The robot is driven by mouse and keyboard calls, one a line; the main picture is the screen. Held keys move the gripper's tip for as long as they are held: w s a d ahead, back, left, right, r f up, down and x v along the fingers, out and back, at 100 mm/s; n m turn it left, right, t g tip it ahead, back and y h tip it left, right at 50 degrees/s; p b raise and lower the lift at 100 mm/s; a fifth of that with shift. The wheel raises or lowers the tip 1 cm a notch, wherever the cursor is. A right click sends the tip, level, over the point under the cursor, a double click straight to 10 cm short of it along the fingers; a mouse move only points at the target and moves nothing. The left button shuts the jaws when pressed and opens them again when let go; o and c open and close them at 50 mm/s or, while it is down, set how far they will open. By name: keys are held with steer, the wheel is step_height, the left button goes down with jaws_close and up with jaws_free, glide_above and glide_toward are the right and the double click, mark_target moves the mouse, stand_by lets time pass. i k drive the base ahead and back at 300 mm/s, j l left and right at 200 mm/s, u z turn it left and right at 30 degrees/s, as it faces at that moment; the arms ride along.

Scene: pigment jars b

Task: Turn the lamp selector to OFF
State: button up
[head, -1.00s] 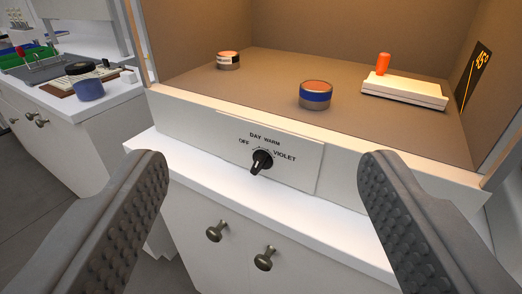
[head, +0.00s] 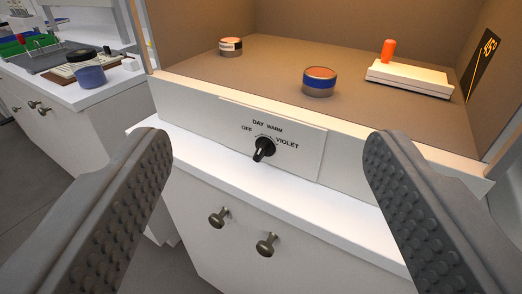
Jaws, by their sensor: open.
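The lamp selector (head: 264,149) is a black knob on a white panel (head: 306,163) on the front of the lit booth. The labels OFF, DAY, WARM and VIOLET arc over it from left to right. OFF (head: 247,128) is at its upper left. The knob's grip slants from lower left to upper right; I cannot tell for sure which label it marks. My gripper (head: 268,150) is open and empty. Its two grey studded fingers stand wide apart at left and right in the picture, with the knob seen between them, apart from both.
Inside the booth stand a blue-banded jar (head: 319,82), a smaller jar (head: 231,47) and a white block with an orange peg (head: 409,78). A white ledge (head: 225,167) runs below the panel, above cabinet doors with knobs (head: 218,218). A side counter (head: 95,100) holds a blue jar (head: 90,76).

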mark_target(265, 146)
steer(key=k+j, duration=0.1)
steer(key=j, duration=0.85)
steer(key=k+j, duration=0.1)
steer(key=j, duration=0.85)
